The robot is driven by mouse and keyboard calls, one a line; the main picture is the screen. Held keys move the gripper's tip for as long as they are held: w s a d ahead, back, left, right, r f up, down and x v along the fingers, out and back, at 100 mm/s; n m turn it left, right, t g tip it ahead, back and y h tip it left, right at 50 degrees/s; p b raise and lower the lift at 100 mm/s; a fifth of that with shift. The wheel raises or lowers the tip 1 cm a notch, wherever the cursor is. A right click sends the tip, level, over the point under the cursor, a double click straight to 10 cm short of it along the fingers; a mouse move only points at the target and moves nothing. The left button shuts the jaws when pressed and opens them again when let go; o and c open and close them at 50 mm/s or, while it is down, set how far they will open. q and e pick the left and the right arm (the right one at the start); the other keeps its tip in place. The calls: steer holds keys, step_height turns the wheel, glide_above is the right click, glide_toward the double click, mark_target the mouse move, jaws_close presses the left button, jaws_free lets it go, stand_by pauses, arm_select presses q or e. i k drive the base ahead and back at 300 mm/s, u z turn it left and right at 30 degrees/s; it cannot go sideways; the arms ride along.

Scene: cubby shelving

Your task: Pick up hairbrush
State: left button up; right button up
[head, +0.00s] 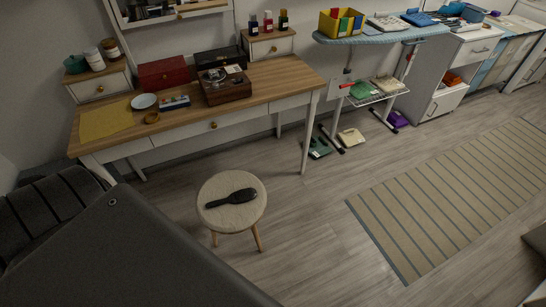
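A black hairbrush (232,198) lies flat on the round beige seat of a small stool (228,216) with wooden legs. Its wide head points right and its handle points left. The stool stands on the floor in front of the wooden desk. Neither of my grippers shows in the head view.
The wooden desk (262,80) holds boxes, a small dish and a yellow cloth (105,119). A striped rug (450,203) lies at the right. An ironing board (380,35) with things on it stands at the back. A large dark panel (115,255) fills the lower left. Floor right of the stool is clear.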

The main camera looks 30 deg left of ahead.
mark_target(245, 196)
steer(key=z, duration=0.1)
steer(key=i, duration=2.4)
steer(key=u, duration=3.35)
